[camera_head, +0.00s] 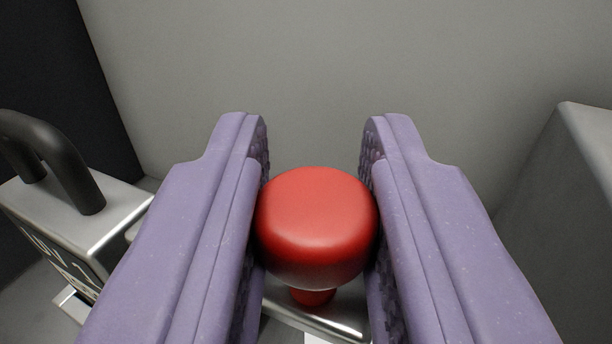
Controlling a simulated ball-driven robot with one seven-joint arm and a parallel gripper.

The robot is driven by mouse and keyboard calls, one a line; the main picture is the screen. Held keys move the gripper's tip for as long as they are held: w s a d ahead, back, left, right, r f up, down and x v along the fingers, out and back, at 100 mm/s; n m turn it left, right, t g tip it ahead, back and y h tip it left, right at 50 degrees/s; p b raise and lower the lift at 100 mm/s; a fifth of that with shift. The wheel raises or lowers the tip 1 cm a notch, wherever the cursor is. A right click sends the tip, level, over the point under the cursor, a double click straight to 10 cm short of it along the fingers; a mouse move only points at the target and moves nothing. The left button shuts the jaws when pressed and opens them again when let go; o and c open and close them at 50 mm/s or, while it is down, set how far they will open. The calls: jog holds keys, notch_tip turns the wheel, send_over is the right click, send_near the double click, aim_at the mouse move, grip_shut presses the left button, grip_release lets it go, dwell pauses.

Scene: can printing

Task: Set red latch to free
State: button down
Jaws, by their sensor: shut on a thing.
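The red latch (316,222) shows as a rounded red knob on a narrower red stem, in the middle of the view. The stem rises from a light metal base (335,318), mostly hidden below the knob and behind the fingers. My gripper (315,190) has two purple fingers with textured inner pads. They are shut on the knob, one on its left side and one on its right. The latch's lower mechanism is hidden, so its setting cannot be told.
A metal block (75,215) with a black handle (60,160) and partly visible lettering stands at the left. A grey block (575,190) stands at the right. A plain grey wall (320,60) is behind, with a dark panel (50,70) at the far left.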

jog(key=c, duration=1.2)
grip_release()
jog(key=shift+d, duration=0.15)
jog(key=shift+o, duration=1.3)
jog(key=shift+s+d, duration=0.1)
jog(key=shift+d, duration=0.05)
jog(key=s+p, duration=0.1)
jog(key=s, duration=0.6)
jog(key=shift+s+p, duration=0.35)
jog(key=shift+s, duration=0.05)
jog(key=shift+d+f, duration=0.1)
